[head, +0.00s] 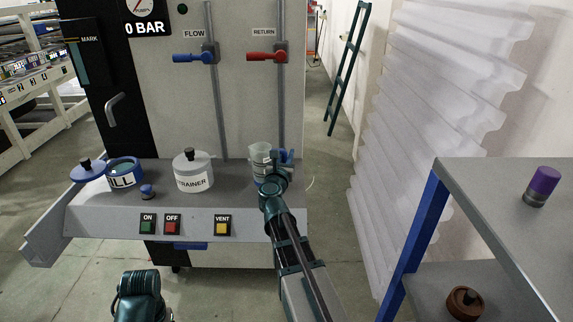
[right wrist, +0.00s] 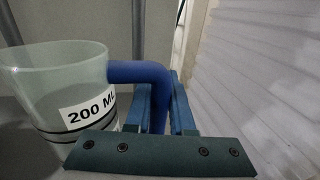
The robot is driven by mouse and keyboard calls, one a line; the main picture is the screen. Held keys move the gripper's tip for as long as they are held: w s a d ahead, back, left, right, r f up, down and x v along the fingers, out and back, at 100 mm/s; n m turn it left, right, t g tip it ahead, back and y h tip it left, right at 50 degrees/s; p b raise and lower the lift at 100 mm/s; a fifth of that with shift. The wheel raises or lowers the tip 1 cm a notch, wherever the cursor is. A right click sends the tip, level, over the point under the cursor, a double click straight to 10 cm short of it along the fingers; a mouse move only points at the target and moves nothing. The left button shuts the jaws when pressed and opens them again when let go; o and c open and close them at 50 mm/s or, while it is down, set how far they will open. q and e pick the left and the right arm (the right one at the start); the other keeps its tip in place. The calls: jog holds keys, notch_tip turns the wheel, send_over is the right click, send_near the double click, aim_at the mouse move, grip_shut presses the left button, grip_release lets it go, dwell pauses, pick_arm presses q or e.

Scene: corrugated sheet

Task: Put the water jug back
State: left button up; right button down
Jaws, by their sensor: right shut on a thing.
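The water jug (head: 260,157) is a clear, tapered cup with a blue handle. It is at the right end of the grey machine's ledge, next to the return pipe. In the right wrist view the jug (right wrist: 58,85) carries a "200 ML" label and looks upright. My right gripper (head: 283,160) is shut on its blue handle (right wrist: 140,72), on the jug's right side. I cannot tell whether the jug's base touches the ledge. Part of my left arm shows at the bottom left of the head view, but its gripper does not.
The ledge (head: 108,203) holds a white strainer pot (head: 193,178), a blue-rimmed fill opening (head: 124,176) and a blue lid (head: 88,170). Blue flow and red return levers are above. A grey shelf unit (head: 480,200) stands right, with a purple-capped item (head: 541,185) and a brown knob (head: 464,303).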

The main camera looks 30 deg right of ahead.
pick_arm(q)
jog(key=shift+f+b, duration=0.7)
jog(key=shift+f, duration=0.45)
pick_arm(e)
jog(key=shift+f, duration=1.15)
jog(key=shift+f, duration=0.15)
pick_arm(q)
jog(key=shift+f, duration=0.1)
pick_arm(e)
jog(key=c, duration=0.8)
grip_release()
